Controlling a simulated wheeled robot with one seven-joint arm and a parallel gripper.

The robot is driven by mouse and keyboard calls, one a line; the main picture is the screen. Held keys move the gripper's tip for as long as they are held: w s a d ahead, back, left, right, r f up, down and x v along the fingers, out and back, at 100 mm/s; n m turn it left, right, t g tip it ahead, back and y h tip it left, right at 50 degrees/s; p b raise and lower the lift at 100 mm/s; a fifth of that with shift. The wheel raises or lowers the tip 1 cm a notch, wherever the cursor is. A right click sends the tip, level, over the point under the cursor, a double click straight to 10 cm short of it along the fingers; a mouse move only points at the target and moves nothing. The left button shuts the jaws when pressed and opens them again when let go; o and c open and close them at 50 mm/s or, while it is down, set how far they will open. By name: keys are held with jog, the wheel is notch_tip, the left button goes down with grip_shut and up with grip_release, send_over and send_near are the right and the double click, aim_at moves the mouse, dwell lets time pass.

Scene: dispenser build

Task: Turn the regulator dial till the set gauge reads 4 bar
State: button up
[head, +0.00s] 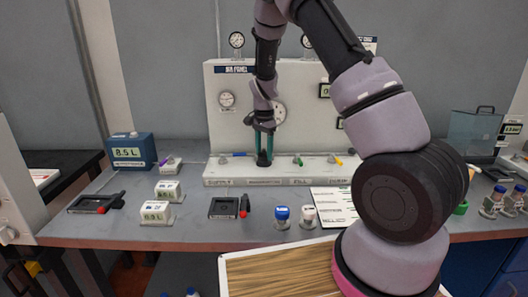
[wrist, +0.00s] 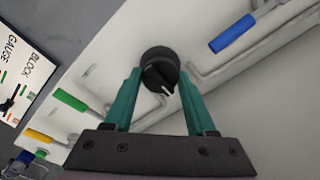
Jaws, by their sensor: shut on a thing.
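The regulator dial (wrist: 158,68) is a round black knob with a white pointer mark, in the wrist view. The two green fingers of my gripper (wrist: 160,78) stand on either side of it, shut on it. In the head view my gripper (head: 264,157) points down at the front of the white panel, and its fingers mostly hide the dial. A round gauge (head: 227,99) is on the panel to the left. Another gauge (head: 280,111) is partly hidden behind my arm. The needles are too small to read, and I cannot tell which is the set gauge.
Blue (wrist: 232,34), green (wrist: 75,102) and yellow (wrist: 38,136) handles flank the dial along the panel's ledge. A blue box reading 8.5 L (head: 130,151), small white display blocks (head: 168,190) and capped bottles (head: 282,218) stand on the grey bench (head: 190,228).

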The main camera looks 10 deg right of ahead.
aim_at(264, 151)
jog(key=o, duration=1.4)
jog(key=shift+c, duration=0.2)
notch_tip(264, 151, up, 11)
jog(key=shift+f, duration=0.1)
